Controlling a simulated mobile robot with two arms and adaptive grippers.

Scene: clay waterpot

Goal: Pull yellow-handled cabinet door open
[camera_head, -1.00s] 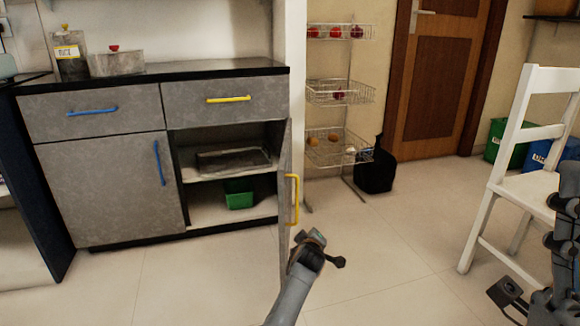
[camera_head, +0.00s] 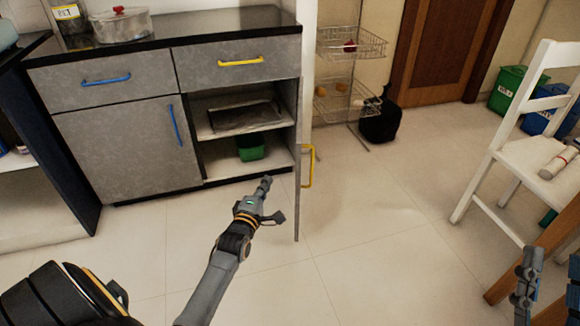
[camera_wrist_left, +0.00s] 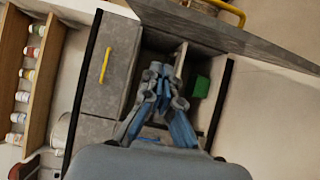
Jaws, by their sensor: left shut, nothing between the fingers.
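The yellow-handled cabinet door (camera_head: 298,190) stands swung wide open and is seen nearly edge-on in the head view. Its yellow handle (camera_head: 309,166) is on the outer face, to the right. My left gripper (camera_head: 266,184) is left of the door, on its inner side, in front of the open compartment, shut and empty. In the left wrist view the gripper (camera_wrist_left: 160,72) points toward the cabinet's open shelves, with the door (camera_wrist_left: 240,28) across the top and its handle (camera_wrist_left: 228,10) at the top edge. My right gripper (camera_head: 526,272) is at the lower right; its fingers are unclear.
Inside the cabinet are a tray (camera_head: 245,118) on the shelf and a green container (camera_head: 250,147) below. A white chair (camera_head: 520,155) stands at the right. A wire rack (camera_head: 335,100) and a black bag (camera_head: 380,122) are behind the door. The floor in front is mostly clear.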

